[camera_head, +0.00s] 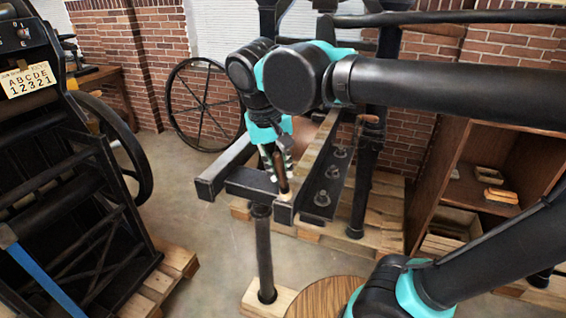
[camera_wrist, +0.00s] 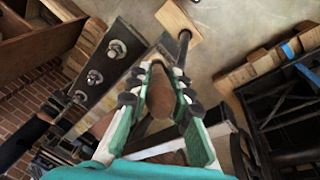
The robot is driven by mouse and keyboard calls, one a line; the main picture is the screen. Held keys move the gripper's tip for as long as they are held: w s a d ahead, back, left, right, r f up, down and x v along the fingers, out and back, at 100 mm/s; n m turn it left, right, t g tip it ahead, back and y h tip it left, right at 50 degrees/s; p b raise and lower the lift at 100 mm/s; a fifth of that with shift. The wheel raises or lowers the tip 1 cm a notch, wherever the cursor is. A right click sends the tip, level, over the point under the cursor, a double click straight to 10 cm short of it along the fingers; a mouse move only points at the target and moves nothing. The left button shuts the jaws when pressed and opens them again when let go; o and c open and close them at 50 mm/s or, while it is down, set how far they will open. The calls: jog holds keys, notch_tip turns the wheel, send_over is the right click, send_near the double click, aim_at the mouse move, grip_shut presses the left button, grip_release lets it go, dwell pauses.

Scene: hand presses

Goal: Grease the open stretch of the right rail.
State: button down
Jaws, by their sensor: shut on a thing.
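The press bed stands in the middle of the head view. My gripper (camera_head: 276,158) is above the front end of this rail, pointing down. It is shut on a brush with a brown handle (camera_head: 282,177). The brush's pale lower tip is at the rail's front end; I cannot tell whether it touches. In the wrist view, my gripper (camera_wrist: 161,72) holds the brown handle (camera_wrist: 159,98) between both fingers. No grease can be made out.
The left rail (camera_head: 228,166) lies across a gap. A bolted plate (camera_head: 322,190) and a dark post (camera_head: 366,180) stand close on the right. A wooden shelf (camera_head: 455,190) is farther right, a black press (camera_head: 70,190) at left.

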jog(key=shift+s+a, duration=0.1)
jog(key=shift+s, duration=0.15)
jog(key=shift+r, duration=3.5)
jog(key=shift+w, duration=0.15)
